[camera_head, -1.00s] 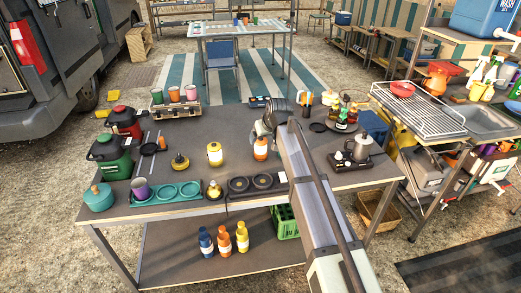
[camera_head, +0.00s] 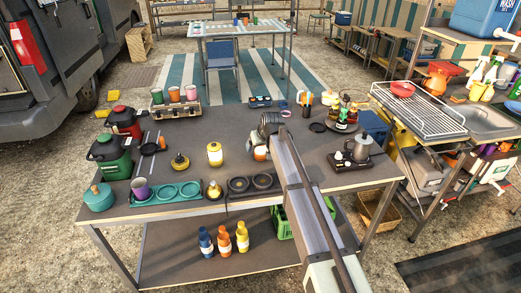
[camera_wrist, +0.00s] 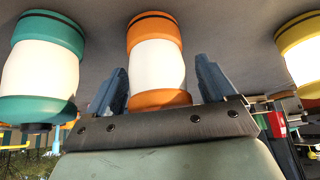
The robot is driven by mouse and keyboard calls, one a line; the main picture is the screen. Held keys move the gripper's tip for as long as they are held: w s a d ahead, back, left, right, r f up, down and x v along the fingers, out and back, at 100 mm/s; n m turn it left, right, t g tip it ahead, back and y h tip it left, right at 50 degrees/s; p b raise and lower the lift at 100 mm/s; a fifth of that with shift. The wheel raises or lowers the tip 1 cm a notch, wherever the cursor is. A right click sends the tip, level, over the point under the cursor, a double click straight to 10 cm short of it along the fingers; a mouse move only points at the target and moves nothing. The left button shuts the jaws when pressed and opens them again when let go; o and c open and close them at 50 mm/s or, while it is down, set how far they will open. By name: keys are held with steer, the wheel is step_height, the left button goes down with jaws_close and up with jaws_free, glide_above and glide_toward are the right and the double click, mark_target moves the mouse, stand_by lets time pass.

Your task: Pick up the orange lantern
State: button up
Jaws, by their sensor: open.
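The orange lantern (camera_head: 259,154), with a white middle band, stands on the grey table right of its centre. My arm's end partly hides its top in the head view. In the wrist view, which is upside down, the lantern (camera_wrist: 155,62) appears between the two blue-grey fingers of my gripper (camera_wrist: 162,70). The fingers are apart, one on each side of it in the picture. I cannot tell how deep it sits between them. My gripper is open and not closed on it.
A teal lantern (camera_wrist: 42,70) and a yellow lantern (camera_wrist: 302,50) flank the orange one in the wrist view. The yellow lantern (camera_head: 215,153) stands left of it in the head view. Burner plates (camera_head: 250,184) lie in front. A kettle (camera_head: 358,148) stands at right.

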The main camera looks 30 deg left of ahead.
steer(key=shift+c, duration=0.4)
steer(key=c, duration=1)
steer(key=shift+r, duration=0.1)
steer(key=shift+c, duration=0.2)
